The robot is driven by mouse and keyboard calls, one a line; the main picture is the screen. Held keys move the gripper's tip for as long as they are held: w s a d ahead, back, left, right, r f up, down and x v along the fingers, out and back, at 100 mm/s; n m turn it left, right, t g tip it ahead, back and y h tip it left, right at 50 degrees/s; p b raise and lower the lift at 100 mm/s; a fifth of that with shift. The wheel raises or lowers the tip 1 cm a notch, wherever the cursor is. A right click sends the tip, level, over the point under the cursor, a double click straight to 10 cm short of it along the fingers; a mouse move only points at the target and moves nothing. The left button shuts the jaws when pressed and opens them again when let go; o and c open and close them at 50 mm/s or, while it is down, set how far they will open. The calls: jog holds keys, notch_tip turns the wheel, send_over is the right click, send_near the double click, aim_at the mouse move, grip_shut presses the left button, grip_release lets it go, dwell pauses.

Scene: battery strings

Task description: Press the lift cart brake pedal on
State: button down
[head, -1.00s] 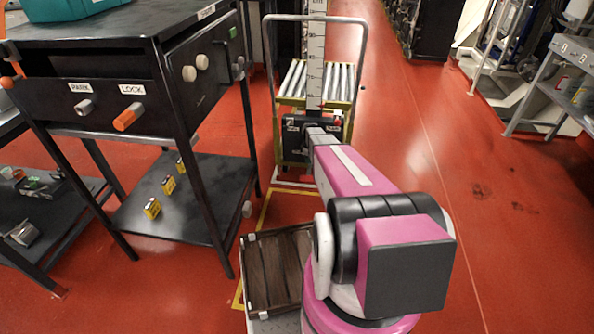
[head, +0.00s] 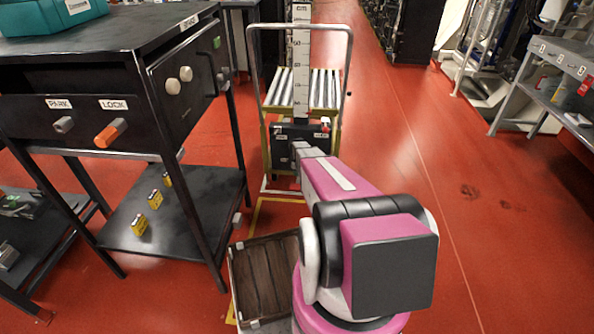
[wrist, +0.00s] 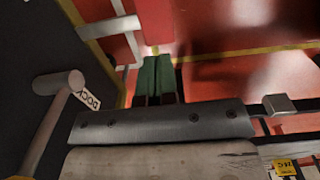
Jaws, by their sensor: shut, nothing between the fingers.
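The lift cart (head: 346,75) stands ahead in the head view, with a roller top, a ruled mast and a black box (head: 283,131) low on its front. My gripper (wrist: 157,62) shows in the wrist view as two dark green fingers, shut and empty. Pale bars (wrist: 108,27) and red surfaces lie close beyond the fingertips. I cannot tell whether one of these is the brake pedal, or whether the fingers touch anything. In the head view my arm reaches to the cart's front and hides the gripper and the area below the box.
A lever with a DOCK label (wrist: 88,98) is at the left of the wrist view. A black bench (head: 80,105) with PARK and LOCK knobs stands left of the cart. A wooden crate (head: 262,280) lies beside my base.

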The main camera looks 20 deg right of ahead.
notch_tip(320, 180, down, 9)
jog(key=shift+f, duration=0.15)
jog(key=shift+f, duration=0.1)
dwell(0.5)
jog(key=shift+s+f+t, duration=0.15)
jog(key=shift+f+t, duration=0.25)
jog(key=shift+f, duration=0.05)
jog(key=shift+f+t+h, duration=0.6)
jog(key=shift+f+t, duration=0.4)
jog(key=shift+f, duration=0.4)
jog(key=shift+x, duration=1.7)
jog(key=shift+a+f, duration=0.1)
jog(key=shift+f, duration=0.2)
send_near(297, 188)
jog(key=s+f, duration=0.1)
jog(key=s+a, duration=0.1)
jog(key=shift+s+a+f, duration=0.15)
jog(key=shift+s+f, duration=0.2)
